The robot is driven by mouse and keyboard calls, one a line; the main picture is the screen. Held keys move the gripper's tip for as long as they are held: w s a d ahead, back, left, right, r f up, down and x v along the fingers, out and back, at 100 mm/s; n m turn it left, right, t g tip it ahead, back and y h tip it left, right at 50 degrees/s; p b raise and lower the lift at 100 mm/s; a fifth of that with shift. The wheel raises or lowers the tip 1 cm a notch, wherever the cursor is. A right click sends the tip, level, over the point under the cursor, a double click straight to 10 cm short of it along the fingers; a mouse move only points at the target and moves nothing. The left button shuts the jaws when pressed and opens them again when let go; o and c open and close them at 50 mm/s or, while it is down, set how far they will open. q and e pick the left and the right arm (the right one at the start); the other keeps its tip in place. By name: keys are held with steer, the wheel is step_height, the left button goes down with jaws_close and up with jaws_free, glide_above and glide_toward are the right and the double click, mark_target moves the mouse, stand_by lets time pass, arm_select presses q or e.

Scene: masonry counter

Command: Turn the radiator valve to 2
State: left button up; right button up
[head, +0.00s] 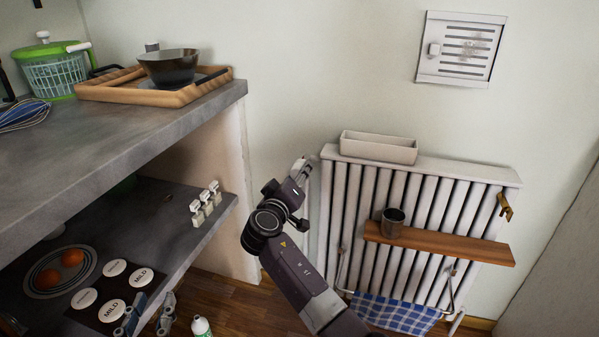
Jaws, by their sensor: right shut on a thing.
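The white ribbed radiator (345,215) stands against the wall at right. The radiator valve (299,164) is a small pale knob at its upper left side, mostly covered by my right gripper. My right gripper (303,173) reaches up from the bottom middle and is shut on the valve. The number on the valve cannot be read. My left gripper (148,314) shows at the bottom left edge, its two fingers apart and empty, near the lower shelf's front.
The counter (120,125) and lower shelf (165,232) fill the left. A bottle (201,327) stands below.

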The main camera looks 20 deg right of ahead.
steer(key=shift+f, duration=0.1)
stand_by(0.3)
steer(key=o, duration=1.2)
steer(key=shift+c, duration=0.2)
steer(key=v, duration=0.7)
steer(key=shift+s, duration=0.2)
steer(key=shift+a, duration=0.15)
